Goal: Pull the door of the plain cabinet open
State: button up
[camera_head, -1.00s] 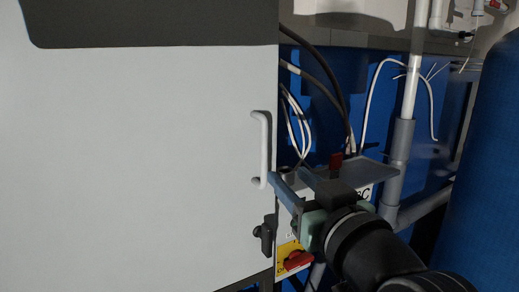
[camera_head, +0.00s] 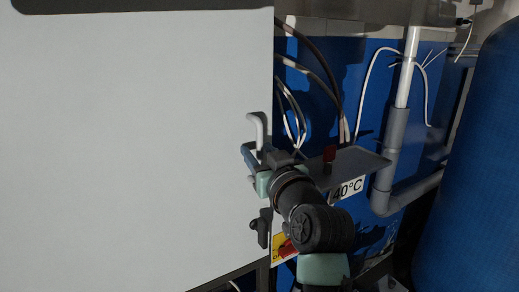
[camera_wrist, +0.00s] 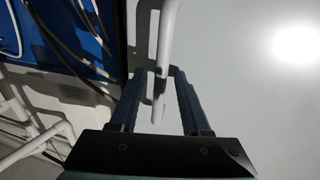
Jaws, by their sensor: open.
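The plain cabinet's white door (camera_head: 130,150) fills the left of the head view and looks closed. It also fills the right of the wrist view (camera_wrist: 250,90). Its white bar handle (camera_head: 262,128) stands upright near the door's right edge. In the wrist view the handle (camera_wrist: 167,45) runs down between the two blue fingers of my gripper (camera_wrist: 157,85). In the head view my gripper (camera_head: 256,157) is at the handle's lower half and hides part of it. The fingers are open, one on each side of the handle. I cannot tell whether either touches it.
A black latch (camera_head: 262,228) sits on the door below the handle. Right of the door are loose cables (camera_head: 325,75), a grey shelf (camera_head: 350,163) with a red-topped part, a 40°C label (camera_head: 348,188), grey pipes (camera_head: 398,140) and a large blue tank (camera_head: 475,170).

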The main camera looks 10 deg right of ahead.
grip_shut()
dwell(1.4)
